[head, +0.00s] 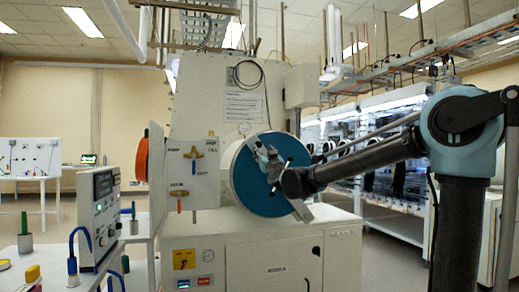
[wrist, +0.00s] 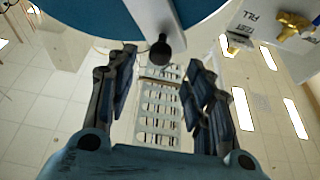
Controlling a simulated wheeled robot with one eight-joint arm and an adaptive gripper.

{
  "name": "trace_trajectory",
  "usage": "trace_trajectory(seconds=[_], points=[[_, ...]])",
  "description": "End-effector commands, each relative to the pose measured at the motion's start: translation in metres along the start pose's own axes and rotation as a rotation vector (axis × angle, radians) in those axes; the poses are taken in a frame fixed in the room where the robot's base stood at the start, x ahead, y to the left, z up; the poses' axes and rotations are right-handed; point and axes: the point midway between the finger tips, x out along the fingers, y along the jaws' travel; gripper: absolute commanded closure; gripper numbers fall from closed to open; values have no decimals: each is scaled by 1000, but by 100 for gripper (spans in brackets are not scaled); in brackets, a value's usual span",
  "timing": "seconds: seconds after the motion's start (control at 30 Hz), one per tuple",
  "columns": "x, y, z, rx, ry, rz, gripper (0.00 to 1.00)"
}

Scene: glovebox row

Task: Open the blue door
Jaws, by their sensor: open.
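The blue door (head: 256,199) is a round disc on the end of a short white cylinder, facing me in the head view. It appears closed. My gripper and forearm cover part of its face. In the wrist view the blue door (wrist: 85,14) fills the top edge. A pale handle bar (wrist: 150,14) with a dark round knob (wrist: 162,48) reaches down from it. My gripper (wrist: 160,62) is open, and the knob appears between its fingertips with a gap on either side. Contact cannot be made out. In the head view my gripper (head: 266,158) is at the door's face.
A white cabinet (head: 270,262) is below. A bench with an instrument box (head: 100,215) is at the lower left. Lit gloveboxes (head: 370,130) stand behind, to the right.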

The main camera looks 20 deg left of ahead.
Motion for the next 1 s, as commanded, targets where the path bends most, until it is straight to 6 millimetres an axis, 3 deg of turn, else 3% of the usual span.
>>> trace_trajectory(seconds=[0.3, 0.5, 0.93, 0.97, 1.0], points=[[56, 0, 0, 0, 0, 1, 53], [78, 0, 0, 0, -1, 0, 53], [86, 0, 0, 0, -1, 0, 53], [86, 0, 0, 0, -1, 0, 55], [86, 0, 0, 0, -1, 0, 64]])
